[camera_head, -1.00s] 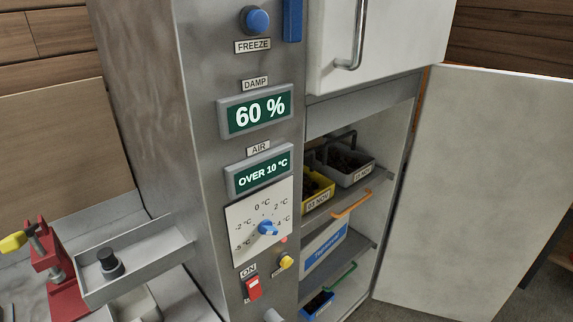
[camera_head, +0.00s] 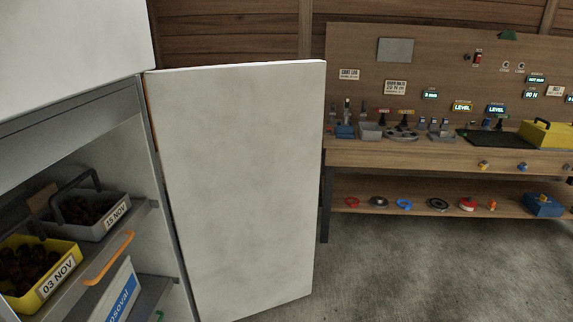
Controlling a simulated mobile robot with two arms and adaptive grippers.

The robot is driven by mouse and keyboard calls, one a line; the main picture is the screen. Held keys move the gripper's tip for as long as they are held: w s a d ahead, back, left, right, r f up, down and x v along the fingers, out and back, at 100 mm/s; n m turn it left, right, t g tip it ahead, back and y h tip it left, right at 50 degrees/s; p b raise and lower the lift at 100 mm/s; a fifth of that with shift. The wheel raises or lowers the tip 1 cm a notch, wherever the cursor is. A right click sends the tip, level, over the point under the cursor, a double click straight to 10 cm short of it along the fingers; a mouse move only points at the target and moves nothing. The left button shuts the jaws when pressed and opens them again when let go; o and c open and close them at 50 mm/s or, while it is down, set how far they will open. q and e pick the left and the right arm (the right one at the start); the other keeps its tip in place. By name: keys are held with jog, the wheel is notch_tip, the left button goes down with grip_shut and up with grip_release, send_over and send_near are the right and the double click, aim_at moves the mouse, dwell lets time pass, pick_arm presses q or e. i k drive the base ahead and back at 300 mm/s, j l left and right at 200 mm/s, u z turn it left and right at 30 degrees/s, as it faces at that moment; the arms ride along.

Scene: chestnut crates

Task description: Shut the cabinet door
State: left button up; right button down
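The cabinet door (camera_head: 238,190) is a large pale panel that stands wide open, hinged at the right side of the cabinet opening. The cabinet (camera_head: 150,130) is at the left, with its interior exposed. On its shelves are a yellow crate (camera_head: 68,278) labelled 03 NOV and a grey crate (camera_head: 118,216) labelled 15 NOV, both holding dark contents. An orange handle (camera_head: 110,260) is at the shelf edge. A white upper door (camera_head: 70,50) is above the opening. Neither of my grippers is in view.
A wooden workbench (camera_head: 450,158) with a tool panel stands at the right behind the door. Its lower shelf (camera_head: 420,188) holds several small parts, and a yellow toolbox (camera_head: 545,135) is on top. The concrete floor (camera_head: 400,270) in front is clear.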

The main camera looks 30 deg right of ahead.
aim_at(239, 146)
jog(key=i+l+u, duration=0.3)
jog(key=l, duration=0.9)
jog(key=i+l+u, duration=0.25)
jog(key=l, duration=1)
jog(key=l+u, duration=0.3)
jog(key=l, duration=0.95)
